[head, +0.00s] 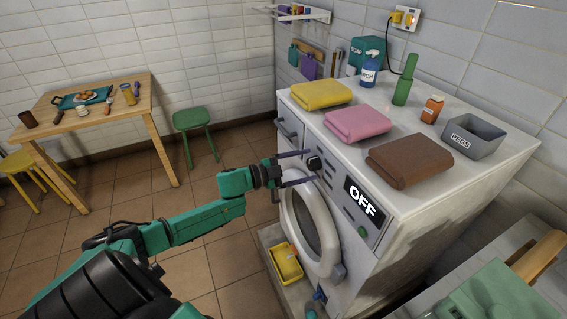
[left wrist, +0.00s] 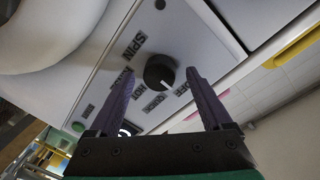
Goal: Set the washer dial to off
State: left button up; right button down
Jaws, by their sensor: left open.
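The white washer (head: 372,240) stands at the right in the head view, its round door (head: 305,225) below the control panel. The black dial (head: 314,163) is on that panel; in the left wrist view the dial (left wrist: 157,68) has a white mark pointing downward, between the OFF label (left wrist: 181,89) and the label left of it. A black display (head: 364,201) reads OFF. My left gripper (head: 307,167) is open, its two purple fingers on either side of the dial. I cannot tell whether they touch it. My right gripper is not in view.
Yellow (head: 320,94), pink (head: 357,123) and brown (head: 409,159) folded towels lie on the washer top, with bottles and a grey PEGS box (head: 472,136). A yellow tray (head: 285,262) sits low before the door. A wooden table (head: 92,113) and green stool (head: 192,120) stand left.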

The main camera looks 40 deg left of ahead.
pick_arm(q)
jog(key=v, duration=1.3)
jog(key=shift+s, duration=0.35)
jog(key=shift+a+r, duration=0.1)
jog(key=s+a+f+n+g+y, duration=0.1)
jog(key=s+a+f+n+y, duration=0.25)
jog(key=f, duration=0.55)
jog(key=s+a+f+n+g+y, duration=0.1)
jog(key=s+a+f+n+y, duration=0.25)
jog(key=f, duration=0.55)
jog(key=s+a+f+n+g+y, duration=0.1)
jog(key=s+a+f+n+y, duration=0.2)
jog(key=f, duration=0.6)
jog(key=s+d+f+n+g+y, duration=0.1)
jog(key=s+d+f+g, duration=0.25)
jog(key=s+f, duration=0.35)
jog(key=s+d+f+n+g, duration=0.2)
jog(key=s+d+f, duration=0.25)
jog(key=f, duration=0.45)
jog(key=s+d+f+g+h, duration=0.1)
jog(key=s+d+f+g, duration=0.4)
jog(key=s+d, duration=0.6)
notch_tip(320, 180, down, 2)
jog(key=shift+s+d+f, duration=0.25)
jog(key=shift+s+d, duration=0.1)
jog(key=shift+d, duration=0.1)
